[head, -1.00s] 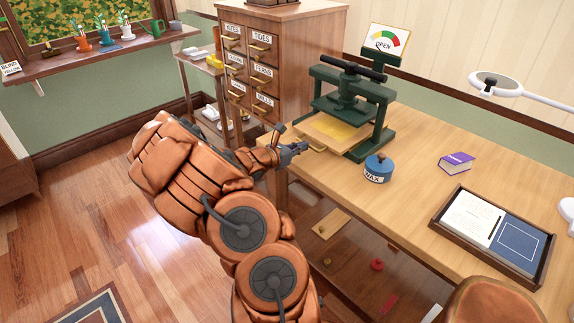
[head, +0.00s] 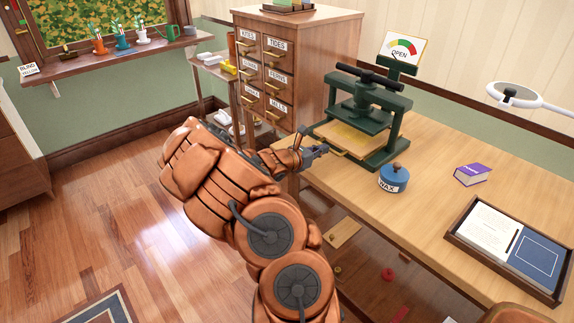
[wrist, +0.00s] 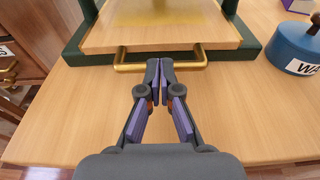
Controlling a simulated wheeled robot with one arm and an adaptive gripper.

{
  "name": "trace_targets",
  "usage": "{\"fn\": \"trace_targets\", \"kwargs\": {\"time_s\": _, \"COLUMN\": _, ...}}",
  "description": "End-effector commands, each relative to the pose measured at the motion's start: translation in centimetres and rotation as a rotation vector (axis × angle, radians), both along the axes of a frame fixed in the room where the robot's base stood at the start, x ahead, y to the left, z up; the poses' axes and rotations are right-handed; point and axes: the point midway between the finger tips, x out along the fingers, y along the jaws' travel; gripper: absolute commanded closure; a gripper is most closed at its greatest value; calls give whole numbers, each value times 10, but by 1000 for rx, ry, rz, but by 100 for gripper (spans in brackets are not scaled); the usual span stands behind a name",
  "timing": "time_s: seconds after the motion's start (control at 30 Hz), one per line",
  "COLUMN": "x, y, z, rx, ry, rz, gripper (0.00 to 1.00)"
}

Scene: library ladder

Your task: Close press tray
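The green book press (head: 365,115) stands on the wooden table, with a gauge card reading OPEN above it. Its wooden press tray (head: 352,138) sticks out toward me from under the platen, with a yellow sheet on it. In the wrist view the tray's front edge (wrist: 160,38) spans the top, with a brass handle (wrist: 128,67) below it. My gripper (wrist: 160,64) has its fingertips together at the middle of the handle, hiding that part. Whether they touch the bar is unclear. In the head view my gripper (head: 326,149) is at the tray's front, beside the handle.
A blue WAX tin (head: 393,178) stands right of the press. A purple book (head: 471,175) and a document tray (head: 453,238) lie farther right. A drawer cabinet (head: 262,75) is left of the press. Table surface before the tray is clear.

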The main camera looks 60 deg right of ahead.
Motion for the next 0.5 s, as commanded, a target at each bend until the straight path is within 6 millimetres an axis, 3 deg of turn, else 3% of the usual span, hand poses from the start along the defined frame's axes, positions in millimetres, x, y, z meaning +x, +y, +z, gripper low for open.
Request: {"fn": "trace_targets", "kwargs": {"time_s": 0.5, "x": 18, "y": 66, "z": 11, "rx": 5, "ry": -6, "rz": 5, "gripper": 100}}
